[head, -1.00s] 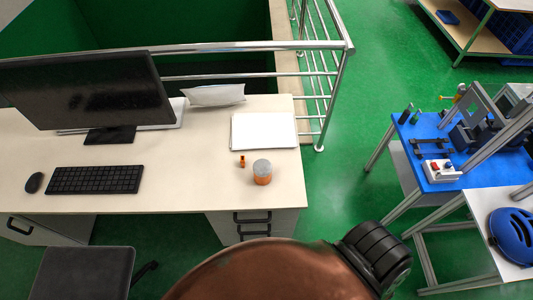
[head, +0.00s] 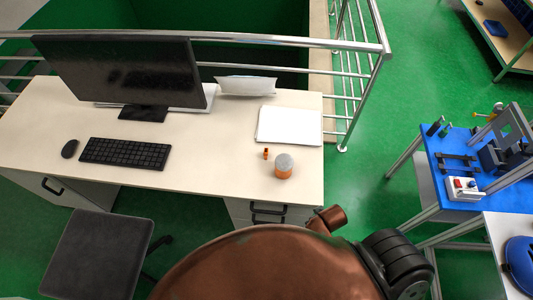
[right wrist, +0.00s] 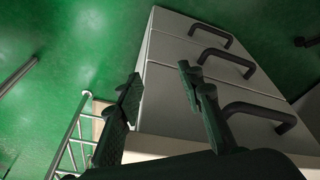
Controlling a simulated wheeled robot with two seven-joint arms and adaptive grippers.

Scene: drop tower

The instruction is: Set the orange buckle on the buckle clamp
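A small orange piece (head: 266,153), which looks like the orange buckle, stands on the light desk just left of a grey-topped orange cylinder (head: 283,166). On the blue table at the right is a black fixture (head: 458,161) that may be the buckle clamp; I cannot tell for sure. My right gripper (right wrist: 160,82) shows in the right wrist view, its two dark fingers apart with nothing between them. It is in front of a white drawer cabinet with dark handles. Neither gripper shows in the head view; my left gripper is out of sight.
The desk (head: 210,165) also holds a monitor (head: 120,72), keyboard (head: 126,152), mouse and white papers (head: 289,125). A dark chair (head: 98,240) stands at its front left. A metal railing (head: 362,75) runs behind. Green floor is free between desk and blue table (head: 437,140).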

